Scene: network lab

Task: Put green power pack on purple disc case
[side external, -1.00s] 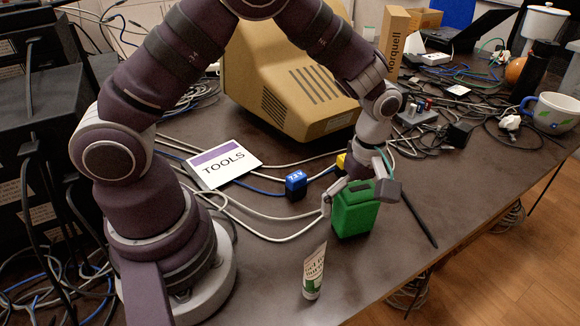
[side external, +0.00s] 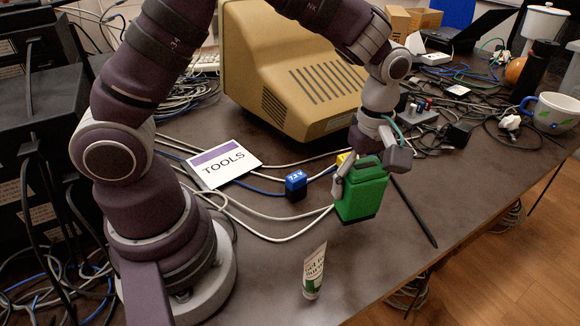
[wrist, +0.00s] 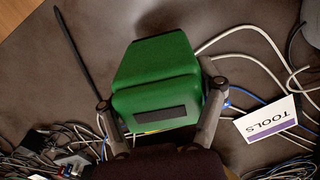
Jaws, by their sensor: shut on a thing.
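The green power pack (side external: 361,192) is held between the fingers of my gripper (side external: 371,165), a little above the table at the right of the middle. In the wrist view the green power pack (wrist: 158,82) sits between the two fingertips of my gripper (wrist: 158,100), one on each side. The purple disc case (side external: 223,163), white with a purple band and the word TOOLS, lies flat on the table to the left of my gripper. It also shows at the right of the wrist view (wrist: 265,121).
A blue plug (side external: 296,183) and grey and blue cables lie between the case and my gripper. A beige monitor (side external: 300,80) stands behind. A white tube (side external: 314,272) stands in front. A black pen-like stick (side external: 415,213) lies right of the pack. Front table space is mostly clear.

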